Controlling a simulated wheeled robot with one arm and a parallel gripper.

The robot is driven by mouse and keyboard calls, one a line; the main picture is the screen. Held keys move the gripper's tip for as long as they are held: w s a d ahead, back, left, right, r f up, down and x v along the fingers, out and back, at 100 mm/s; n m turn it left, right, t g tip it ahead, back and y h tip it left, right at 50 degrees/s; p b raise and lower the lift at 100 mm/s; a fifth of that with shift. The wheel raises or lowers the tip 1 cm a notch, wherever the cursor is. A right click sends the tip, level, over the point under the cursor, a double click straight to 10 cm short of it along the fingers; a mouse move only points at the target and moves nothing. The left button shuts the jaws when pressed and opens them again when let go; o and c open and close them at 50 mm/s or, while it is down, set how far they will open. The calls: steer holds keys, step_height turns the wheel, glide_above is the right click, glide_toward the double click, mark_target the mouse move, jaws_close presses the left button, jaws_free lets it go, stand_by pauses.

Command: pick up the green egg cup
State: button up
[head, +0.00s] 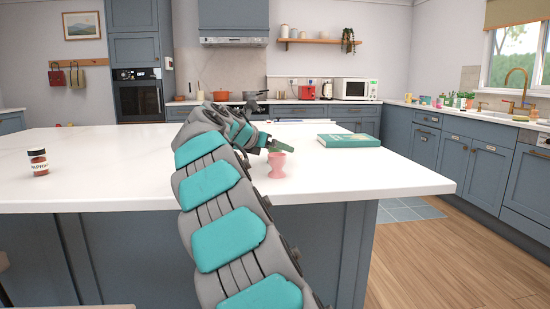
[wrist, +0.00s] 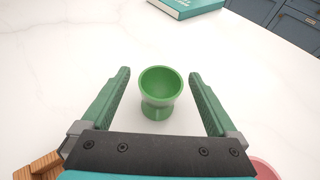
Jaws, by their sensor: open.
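The green egg cup (wrist: 159,104) stands upright on the white worktop in the wrist view. My gripper (wrist: 160,74) is open, with one green finger on each side of the cup. A gap shows between the cup and each finger, so neither appears to touch it. The jaws are empty. In the head view my arm reaches over the worktop, and its end largely hides the green cup behind the pink egg cup.
A pink egg cup (head: 277,164) stands close by on the near side. A teal book (head: 348,140) lies beyond, to the right. A paprika jar (head: 38,162) stands far left. A wooden item (wrist: 38,168) shows at the wrist view's lower left. Much of the white worktop (head: 110,170) is clear.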

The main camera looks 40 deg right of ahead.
jaws_close()
stand_by(0.8)
